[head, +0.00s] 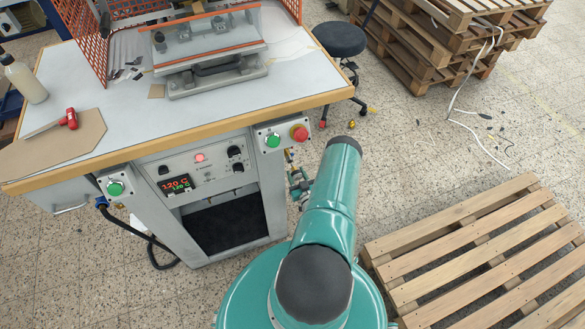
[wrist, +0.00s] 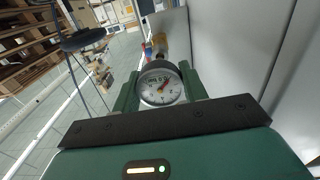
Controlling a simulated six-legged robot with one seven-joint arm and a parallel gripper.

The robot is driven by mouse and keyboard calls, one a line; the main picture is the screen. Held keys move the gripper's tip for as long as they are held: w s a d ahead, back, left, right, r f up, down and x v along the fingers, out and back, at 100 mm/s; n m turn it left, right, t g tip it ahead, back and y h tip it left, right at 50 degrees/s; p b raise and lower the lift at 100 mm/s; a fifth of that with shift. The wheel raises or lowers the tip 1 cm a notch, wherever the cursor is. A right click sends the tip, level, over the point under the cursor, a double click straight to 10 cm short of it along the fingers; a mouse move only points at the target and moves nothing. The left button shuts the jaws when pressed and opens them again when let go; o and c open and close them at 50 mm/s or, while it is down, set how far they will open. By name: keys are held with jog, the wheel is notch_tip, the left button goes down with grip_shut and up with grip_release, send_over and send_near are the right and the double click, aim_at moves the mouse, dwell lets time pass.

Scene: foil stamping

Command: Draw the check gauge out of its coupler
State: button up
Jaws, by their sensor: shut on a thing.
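The check gauge (wrist: 160,86) is a round dial with a white face, a red needle and a dark rim. My gripper (wrist: 158,76) is shut on it, with one green finger on each side, and the dial faces the wrist camera. A brass-coloured fitting (wrist: 159,46) shows just beyond the gauge, beside small red and blue parts. I cannot tell whether the gauge is still seated in the coupler, since the dial hides the joint. In the head view my arm hides most of the gripper, at the right side of the stamping machine's cabinet.
The machine's grey cabinet (head: 172,225) stands close beside the gripper, under a worktop (head: 110,95) with a wooden edge. A red stop button (head: 299,133) sits above. A pallet (head: 480,260) lies at right, a black stool (head: 340,40) behind; floor between is mostly free.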

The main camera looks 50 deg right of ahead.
jog(key=shift+s+a, duration=0.2)
jog(key=shift+s, duration=0.15)
jog(key=v, duration=0.7)
dwell(1.0)
